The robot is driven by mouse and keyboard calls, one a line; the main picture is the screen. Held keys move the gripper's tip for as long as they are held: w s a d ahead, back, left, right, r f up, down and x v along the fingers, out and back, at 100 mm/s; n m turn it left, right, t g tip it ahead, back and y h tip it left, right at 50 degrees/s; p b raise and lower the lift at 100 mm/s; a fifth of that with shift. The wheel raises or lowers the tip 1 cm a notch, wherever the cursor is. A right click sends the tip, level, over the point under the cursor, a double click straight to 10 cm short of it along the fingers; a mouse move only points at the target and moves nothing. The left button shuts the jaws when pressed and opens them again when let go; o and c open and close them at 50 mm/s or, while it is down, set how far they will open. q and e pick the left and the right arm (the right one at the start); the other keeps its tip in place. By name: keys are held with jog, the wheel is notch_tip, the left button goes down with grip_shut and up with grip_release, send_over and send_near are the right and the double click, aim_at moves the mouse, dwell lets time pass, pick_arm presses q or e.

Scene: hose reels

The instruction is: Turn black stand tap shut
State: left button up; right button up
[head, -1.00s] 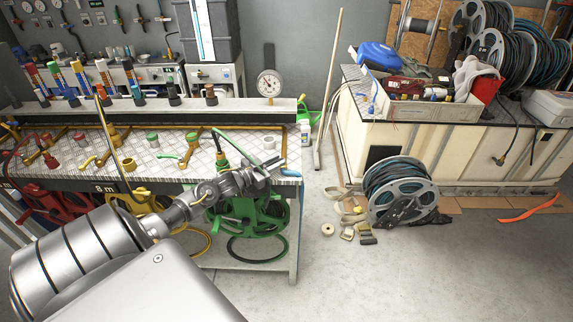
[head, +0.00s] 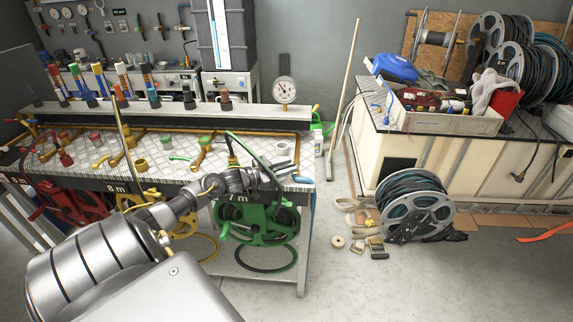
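My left arm comes in from the lower left. Its gripper (head: 274,177) is over the front right part of the bench, in front of the green hose reel (head: 258,216). The gap between its fingers is too small to make out, and I see nothing clearly held. Small taps stand on the bench's metal plate: a red one (head: 66,158), a yellow one (head: 100,163) and a green-handled one (head: 181,157). I cannot pick out for certain which tap is the black stand tap; my arm hides part of the bench front. My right gripper is not in view.
The bench (head: 225,156) has a back rail with several upright coloured pieces. A gauge (head: 284,91) stands at its right end. Red (head: 68,199) and yellow reels hang in front. A grey hose reel (head: 412,207) sits on the floor.

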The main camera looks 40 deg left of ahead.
pick_arm(q)
jog(key=shift+o, duration=0.4)
jog(key=shift+s+f, duration=0.1)
jog(key=shift+s, duration=0.15)
jog(key=b+v, duration=0.1)
jog(key=v, duration=0.9)
jog(key=shift+b, duration=0.35)
jog(key=shift+a, duration=0.15)
